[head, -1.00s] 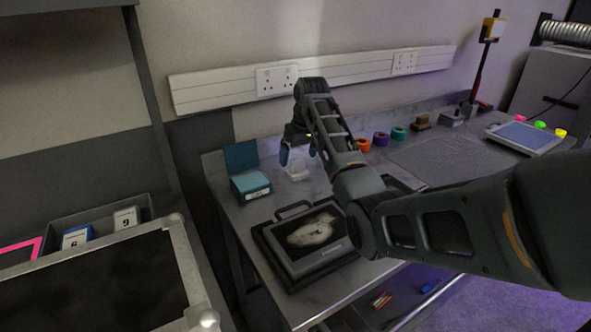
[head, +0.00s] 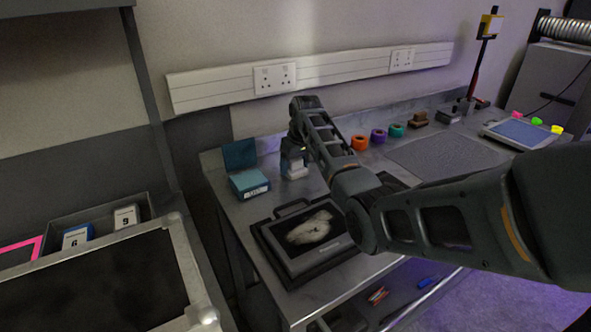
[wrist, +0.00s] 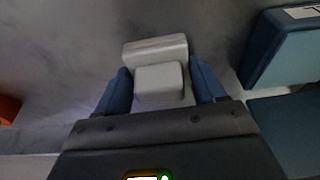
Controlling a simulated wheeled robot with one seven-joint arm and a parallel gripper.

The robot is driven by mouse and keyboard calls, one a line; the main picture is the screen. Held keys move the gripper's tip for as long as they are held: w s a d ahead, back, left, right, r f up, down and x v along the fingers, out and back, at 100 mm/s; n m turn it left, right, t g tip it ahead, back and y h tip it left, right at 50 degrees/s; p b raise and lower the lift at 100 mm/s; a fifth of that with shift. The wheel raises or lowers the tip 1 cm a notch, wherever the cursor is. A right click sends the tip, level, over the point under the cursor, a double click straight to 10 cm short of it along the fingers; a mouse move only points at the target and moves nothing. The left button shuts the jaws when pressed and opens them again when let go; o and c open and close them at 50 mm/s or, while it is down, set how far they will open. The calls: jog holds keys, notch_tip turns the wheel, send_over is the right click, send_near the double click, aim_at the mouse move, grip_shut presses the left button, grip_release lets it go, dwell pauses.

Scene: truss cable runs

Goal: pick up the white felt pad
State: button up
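The white felt pad (head: 296,173) stands on the metal bench, beside a teal open box. In the wrist view the white felt pad (wrist: 158,80) looks like a pale, stepped block with a wider back part. My gripper (head: 293,160) is down at the pad in the head view and partly covers it. In the wrist view the blue fingers of my gripper (wrist: 159,66) lie on either side of the pad. They look open, with narrow gaps to its sides.
The teal box (head: 249,184) with its raised lid stands close to the left of the pad. A black case (head: 285,262) lies in front. Orange (head: 359,143), purple (head: 378,136) and teal (head: 397,131) rolls stand to the right. The wall (head: 225,125) is behind.

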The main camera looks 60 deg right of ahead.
jog(key=c, duration=0.6)
jog(key=shift+r, duration=0.25)
jog(key=r, duration=0.2)
jog(key=r+b, duration=0.1)
jog(key=r, duration=0.1)
jog(key=shift+s+d, duration=0.15)
jog(key=shift+d, duration=0.1)
jog(key=s+d+r, duration=0.2)
jog(key=s+d+r+b, duration=0.1)
jog(key=s+d+r, duration=0.1)
jog(key=s+d, duration=0.1)
jog(key=s+d+r+b, duration=0.1)
jog(key=s+d+r, duration=0.1)
jog(key=d, duration=0.1)
jog(key=shift+s+d+r, duration=0.1)
jog(key=shift+s+r, duration=0.1)
jog(key=shift+r, duration=0.05)
